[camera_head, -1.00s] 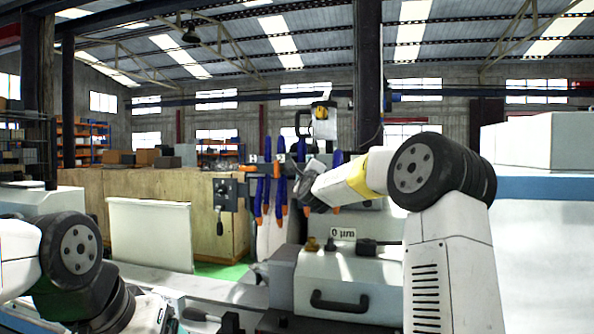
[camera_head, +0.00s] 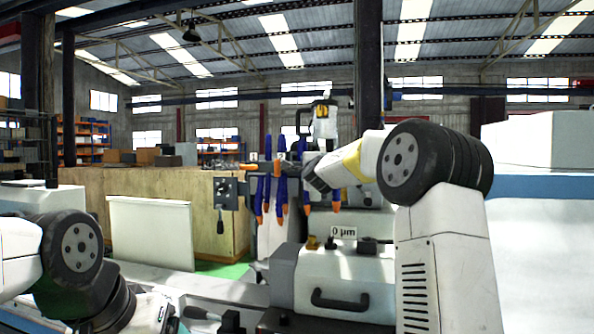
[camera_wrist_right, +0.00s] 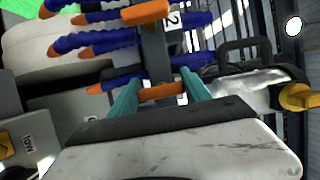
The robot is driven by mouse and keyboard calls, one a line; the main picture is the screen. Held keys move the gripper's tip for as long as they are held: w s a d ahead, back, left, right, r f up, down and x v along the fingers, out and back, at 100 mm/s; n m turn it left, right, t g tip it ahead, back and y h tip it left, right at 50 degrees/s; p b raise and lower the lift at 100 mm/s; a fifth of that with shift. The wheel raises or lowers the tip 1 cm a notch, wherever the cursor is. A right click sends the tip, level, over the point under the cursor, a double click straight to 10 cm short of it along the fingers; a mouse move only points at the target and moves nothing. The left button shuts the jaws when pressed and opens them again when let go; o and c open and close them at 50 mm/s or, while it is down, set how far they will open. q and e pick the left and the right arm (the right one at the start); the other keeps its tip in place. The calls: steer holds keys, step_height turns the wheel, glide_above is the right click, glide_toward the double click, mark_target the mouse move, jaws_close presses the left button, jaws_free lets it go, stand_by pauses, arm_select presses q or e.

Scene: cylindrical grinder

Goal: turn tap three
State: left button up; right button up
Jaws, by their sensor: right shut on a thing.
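In the right wrist view, my right gripper (camera_wrist_right: 160,93) has its teal fingers on either side of an orange tap handle (camera_wrist_right: 161,92), shut on it. A second orange tap handle (camera_wrist_right: 145,12) is beyond it, next to a label with a "2" (camera_wrist_right: 173,20). No label for the held tap is readable. In the head view my right gripper (camera_head: 312,172) is at the row of blue hoses with orange tips (camera_head: 267,195) and hides the held handle. Another orange handle (camera_head: 249,167) shows at the left of the row.
In the wrist view a yellow knob (camera_wrist_right: 298,97) is at right.

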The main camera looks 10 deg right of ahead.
steer(key=shift+f, duration=0.1)
steer(key=o, duration=1.4)
steer(key=shift+c, duration=0.2)
steer(key=s, duration=0.7)
steer(key=shift+s, duration=0.4)
